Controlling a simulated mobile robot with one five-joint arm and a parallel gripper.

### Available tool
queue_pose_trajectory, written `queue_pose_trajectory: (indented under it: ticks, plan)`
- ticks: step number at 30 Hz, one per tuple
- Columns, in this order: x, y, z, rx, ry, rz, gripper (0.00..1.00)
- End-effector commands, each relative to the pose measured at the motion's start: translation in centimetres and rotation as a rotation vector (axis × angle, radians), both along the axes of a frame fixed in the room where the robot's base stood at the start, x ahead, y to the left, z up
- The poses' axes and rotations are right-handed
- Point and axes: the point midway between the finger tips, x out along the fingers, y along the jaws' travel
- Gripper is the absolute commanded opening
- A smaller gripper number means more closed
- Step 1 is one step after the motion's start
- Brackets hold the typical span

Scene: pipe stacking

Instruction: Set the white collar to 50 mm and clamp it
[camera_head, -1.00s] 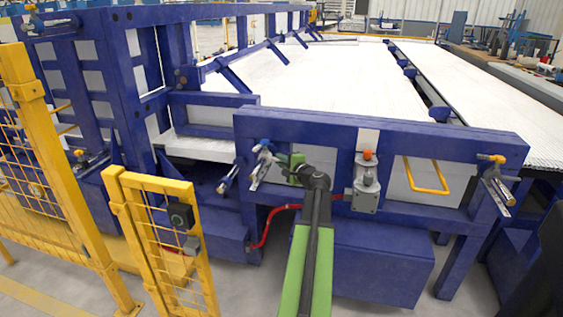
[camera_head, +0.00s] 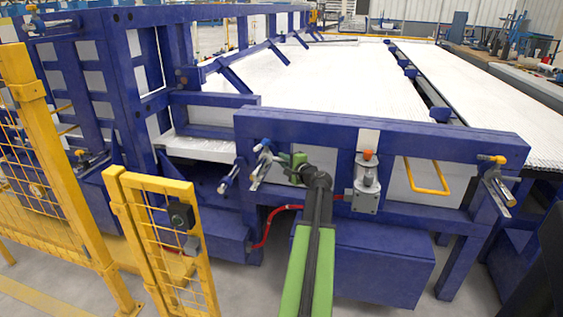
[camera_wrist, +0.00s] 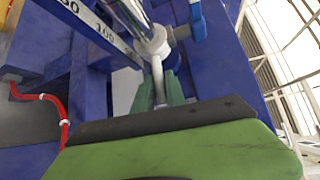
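The white collar (camera_wrist: 152,44) sits around a shiny metal rod (camera_wrist: 126,14) in the wrist view, beside the scale (camera_wrist: 92,20) at or past its 100 mark. A pale stem reaches down from the collar. My gripper (camera_wrist: 159,92) has its two green fingers closely on both sides of this stem and appears shut on it. A blue handle (camera_wrist: 197,22) stands at the collar's right. In the head view my gripper (camera_head: 290,160) is at the left end of the blue front beam; the collar is too small to make out there.
A red hose (camera_head: 268,228) hangs below the beam; it also shows in the wrist view (camera_wrist: 63,125). A grey unit with an orange knob (camera_head: 367,183) is right of my arm. A yellow mesh gate (camera_head: 165,245) stands at the left.

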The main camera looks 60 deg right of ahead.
Motion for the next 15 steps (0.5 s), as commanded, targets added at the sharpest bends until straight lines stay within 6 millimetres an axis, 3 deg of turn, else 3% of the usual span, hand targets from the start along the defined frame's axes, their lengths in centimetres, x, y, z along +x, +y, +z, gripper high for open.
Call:
queue_pose_trajectory:
  ticks: [1, 4, 15]
  plan:
    - [-0.12, -0.08, -0.03, 0.0, 0.0, -0.001, 0.23]
    - [0.0, 0.02, -0.01, 0.001, -0.001, 0.002, 0.35]
    - [-0.41, 0.51, 0.17, 0.002, -0.003, 0.005, 0.35]
